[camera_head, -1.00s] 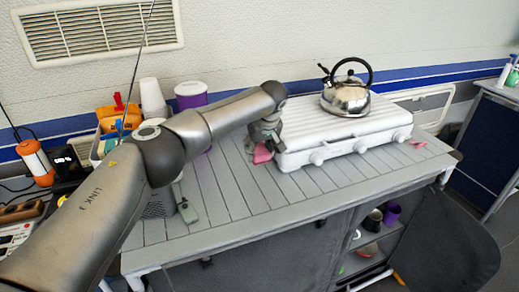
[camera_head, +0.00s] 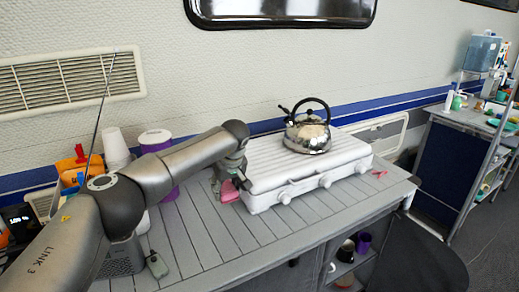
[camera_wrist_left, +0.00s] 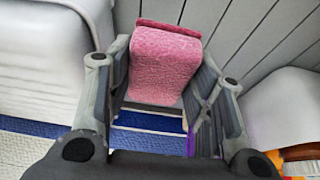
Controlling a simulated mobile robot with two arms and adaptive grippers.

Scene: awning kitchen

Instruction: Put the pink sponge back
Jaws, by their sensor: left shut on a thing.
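The pink sponge (camera_head: 229,192) shows at the front left corner of the white stove (camera_head: 305,172), just above or on the slatted table; I cannot tell which. My left gripper (camera_head: 228,178) is shut on it, coming down from above beside the stove. In the left wrist view the sponge (camera_wrist_left: 163,68) is a pink block with a darker pink end, between the two fingers of the left gripper (camera_wrist_left: 165,58). My right gripper is not in view.
A steel kettle (camera_head: 307,133) stands on the stove. A purple container (camera_head: 156,140) and white cups (camera_head: 115,145) stand at the back left. A small pink item (camera_head: 379,174) lies right of the stove. The table front (camera_head: 230,245) has free room. Mugs (camera_head: 362,241) sit on a shelf below.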

